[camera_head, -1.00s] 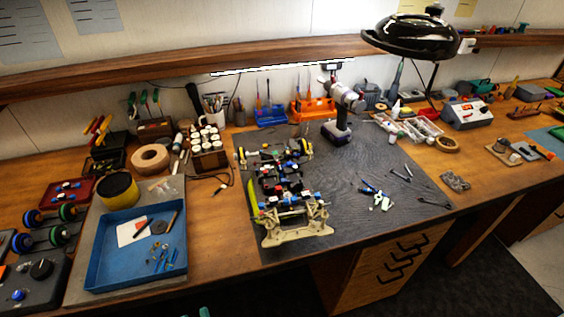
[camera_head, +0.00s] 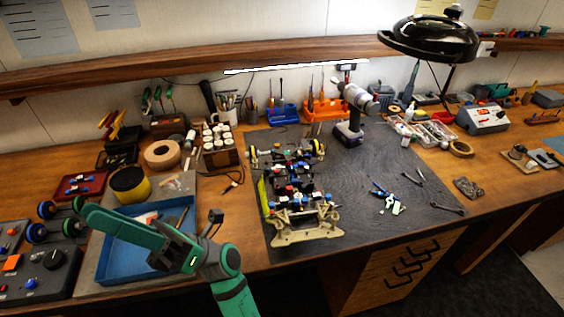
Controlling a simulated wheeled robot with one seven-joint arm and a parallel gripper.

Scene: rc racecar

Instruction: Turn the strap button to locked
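The RC car chassis (camera_head: 296,190) sits on the dark work mat in the middle of the bench, with a pale front end, red, blue and black parts and a yellow-green strip on its left side. The strap button is too small to make out among these parts. My green arm reaches in from the bottom edge. Its end, my gripper (camera_head: 93,213), points left over the blue tray, well to the left of the car and apart from it. I cannot tell whether its fingers are open or shut.
The blue tray (camera_head: 112,272) is partly hidden behind my arm. A drill (camera_head: 350,120) stands behind the car. A black lamp (camera_head: 430,38) hangs at upper right.

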